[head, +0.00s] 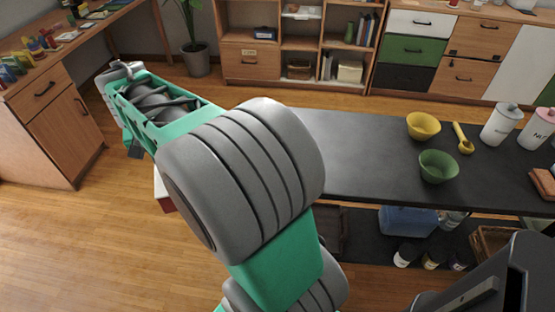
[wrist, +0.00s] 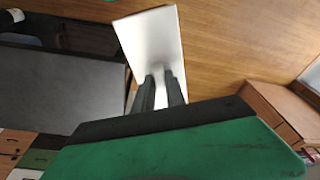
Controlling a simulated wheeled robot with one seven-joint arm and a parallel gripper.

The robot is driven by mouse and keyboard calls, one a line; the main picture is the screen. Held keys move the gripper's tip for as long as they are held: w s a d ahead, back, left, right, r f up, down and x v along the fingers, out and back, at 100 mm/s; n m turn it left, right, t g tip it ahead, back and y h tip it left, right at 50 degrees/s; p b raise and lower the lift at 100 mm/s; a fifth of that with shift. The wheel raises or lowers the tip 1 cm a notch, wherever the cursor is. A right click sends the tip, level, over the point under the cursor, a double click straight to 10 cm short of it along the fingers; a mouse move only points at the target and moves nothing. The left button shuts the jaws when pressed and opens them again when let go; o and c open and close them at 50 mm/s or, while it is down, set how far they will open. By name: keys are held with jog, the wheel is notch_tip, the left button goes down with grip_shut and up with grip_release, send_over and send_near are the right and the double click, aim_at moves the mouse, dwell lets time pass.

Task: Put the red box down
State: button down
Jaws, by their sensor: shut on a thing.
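My gripper (wrist: 160,78) is shut on the red box (wrist: 150,40), which shows a pale, whitish face between and beyond the two dark fingers in the wrist view. In the head view only a small part of the red box (head: 166,205) shows, with a red side and a white edge, just left of my grey arm joint. The rest of it and the fingertips are hidden behind my arm there. The box is to the left of the dark tabletop's visible part, with wooden floor around it in the picture.
A dark table (head: 355,150) holds a yellow bowl (head: 423,126), a green bowl (head: 438,166), a yellow utensil (head: 462,138) and canisters (head: 502,124). Its near left part is bare. A wooden desk (head: 60,125) stands left. Open floor (head: 80,240) lies between.

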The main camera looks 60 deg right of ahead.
jog(key=s+d+r+m+g+p, duration=0.2)
jog(key=s+d+r+m+p, duration=0.25)
jog(key=s+d+m, duration=0.7)
jog(key=s+d+r+m+g+p, duration=0.1)
jog(key=s+d+r+m+p, duration=0.15)
jog(key=s+m, duration=0.55)
jog(key=s+d+r+m+g+p, duration=0.1)
jog(key=s+d+r+m+p, duration=0.2)
jog(key=s, duration=0.8)
jog(key=w+d+f, duration=0.2)
jog(key=d+f, duration=0.4)
jog(key=w+d+f+p, duration=0.1)
jog(key=w+d+f, duration=0.2)
jog(key=d+f, duration=0.4)
jog(key=shift+w+f, duration=0.25)
jog(key=shift+w, duration=0.05)
jog(key=c, duration=1.4)
grip_release()
jog(key=shift+m, duration=0.25)
